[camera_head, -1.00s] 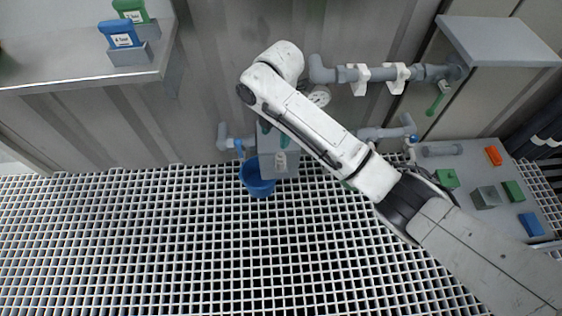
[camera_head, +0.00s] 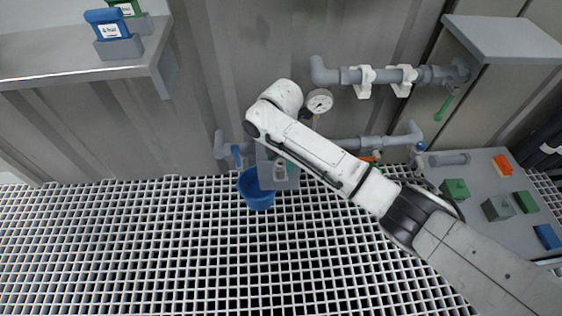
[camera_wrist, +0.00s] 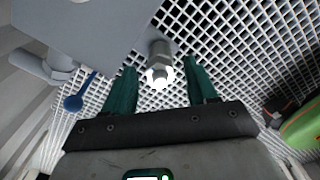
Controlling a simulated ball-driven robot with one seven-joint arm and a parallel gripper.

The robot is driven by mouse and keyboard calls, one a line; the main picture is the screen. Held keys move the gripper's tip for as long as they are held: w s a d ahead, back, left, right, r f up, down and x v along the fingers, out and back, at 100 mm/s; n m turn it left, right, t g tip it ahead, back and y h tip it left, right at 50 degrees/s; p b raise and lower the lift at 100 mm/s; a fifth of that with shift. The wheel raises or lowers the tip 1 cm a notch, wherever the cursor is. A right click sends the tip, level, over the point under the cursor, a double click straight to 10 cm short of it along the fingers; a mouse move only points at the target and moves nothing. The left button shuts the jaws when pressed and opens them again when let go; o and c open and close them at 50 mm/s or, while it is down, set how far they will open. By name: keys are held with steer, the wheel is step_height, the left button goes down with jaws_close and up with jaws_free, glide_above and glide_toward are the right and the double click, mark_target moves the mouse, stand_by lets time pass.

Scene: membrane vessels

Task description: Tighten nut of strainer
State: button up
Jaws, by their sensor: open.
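A grey block-shaped fitting (camera_head: 290,182) stands low by the wall in the head view; it also fills the upper left of the wrist view (camera_wrist: 90,30). A small metallic cylinder with a bright, glare-lit end, seemingly the strainer nut (camera_wrist: 159,72), projects beside this fitting in the wrist view. A small pale piece also shows on the fitting in the head view (camera_head: 280,171). My gripper (camera_wrist: 160,64) is open. Its two green fingers lie on either side of the nut, with visible gaps; contact cannot be told. My arm hides part of the fitting in the head view.
A blue bucket (camera_head: 256,192) stands on the white grating (camera_head: 150,240) beside the fitting. Grey pipes, a gauge (camera_head: 320,101) and a blue valve handle (camera_wrist: 80,95) are close by. A shelf (camera_head: 80,65) is at left, a bench with coloured blocks (camera_head: 470,205) at right.

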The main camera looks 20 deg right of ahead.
steer(key=shift+f, duration=0.15)
steer(key=c, duration=1.1)
